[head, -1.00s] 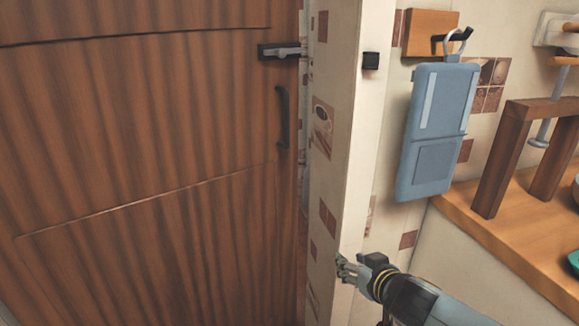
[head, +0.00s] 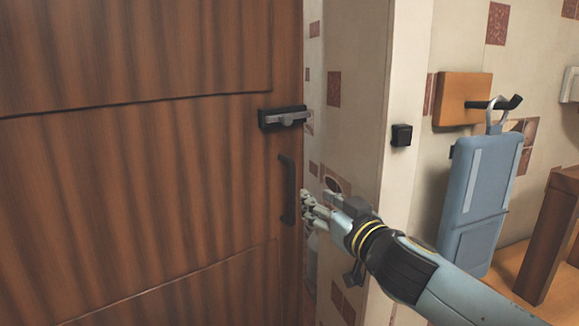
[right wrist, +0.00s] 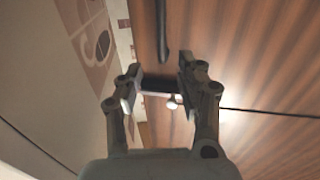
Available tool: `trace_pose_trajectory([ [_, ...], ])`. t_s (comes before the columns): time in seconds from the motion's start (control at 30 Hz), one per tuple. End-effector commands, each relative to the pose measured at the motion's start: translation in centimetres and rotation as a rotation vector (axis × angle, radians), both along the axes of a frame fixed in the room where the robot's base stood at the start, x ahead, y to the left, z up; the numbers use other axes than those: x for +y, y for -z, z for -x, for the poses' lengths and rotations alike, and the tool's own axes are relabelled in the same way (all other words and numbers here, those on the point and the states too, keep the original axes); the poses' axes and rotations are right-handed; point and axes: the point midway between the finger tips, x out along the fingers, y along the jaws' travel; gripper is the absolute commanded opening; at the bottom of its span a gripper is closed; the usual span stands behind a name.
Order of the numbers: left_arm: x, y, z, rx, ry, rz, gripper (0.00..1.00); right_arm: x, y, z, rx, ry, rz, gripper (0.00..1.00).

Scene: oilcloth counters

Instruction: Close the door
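The brown wooden door (head: 130,170) fills the left of the head view. Near its right edge are a dark latch with a grey bolt (head: 285,117) and a black upright handle (head: 287,190). Tiled wall shows beyond the door edge; how far the door stands open is hard to tell. My right gripper (head: 308,207) is just right of the handle, seemingly apart from it. In the right wrist view its fingers (right wrist: 157,90) are spread, with the latch (right wrist: 160,84) seen between them and the handle (right wrist: 161,30) above. My left gripper is out of view.
A pale post (head: 403,110) with a small black block (head: 401,135) stands right of the tiled wall (head: 345,90). A blue-grey board (head: 483,200) hangs from a hook on a wooden plate (head: 455,98). A wooden counter (head: 512,262) lies at the lower right.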

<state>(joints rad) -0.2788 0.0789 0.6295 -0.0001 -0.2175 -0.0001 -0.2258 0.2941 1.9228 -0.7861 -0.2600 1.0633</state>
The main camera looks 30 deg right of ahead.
Motion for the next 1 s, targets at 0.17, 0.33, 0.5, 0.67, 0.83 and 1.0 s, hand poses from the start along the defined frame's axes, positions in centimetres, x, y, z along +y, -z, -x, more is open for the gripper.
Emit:
trace_pose_trajectory([
  [0.17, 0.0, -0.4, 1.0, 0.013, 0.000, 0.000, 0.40, -0.1, -0.3, -0.8, -0.002, 0.000, 0.000, 0.38],
  [0.33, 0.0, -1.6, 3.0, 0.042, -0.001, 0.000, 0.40, -0.3, -0.5, -3.7, -0.001, 0.000, -0.002, 0.38],
  [0.5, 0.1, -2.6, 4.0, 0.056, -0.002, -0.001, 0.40, -0.7, -0.4, -7.3, 0.003, 0.000, 0.000, 0.38],
  [0.67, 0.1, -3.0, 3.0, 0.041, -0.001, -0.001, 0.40, -1.0, -0.3, -9.7, 0.006, 0.000, 0.001, 0.38],
  [0.83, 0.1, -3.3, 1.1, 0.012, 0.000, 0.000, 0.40, -1.1, -0.3, -10.8, 0.006, -0.002, 0.002, 0.38],
  [1.0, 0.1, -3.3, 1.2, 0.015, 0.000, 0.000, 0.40, -1.1, -0.2, -10.9, 0.007, -0.002, 0.002, 0.38],
])
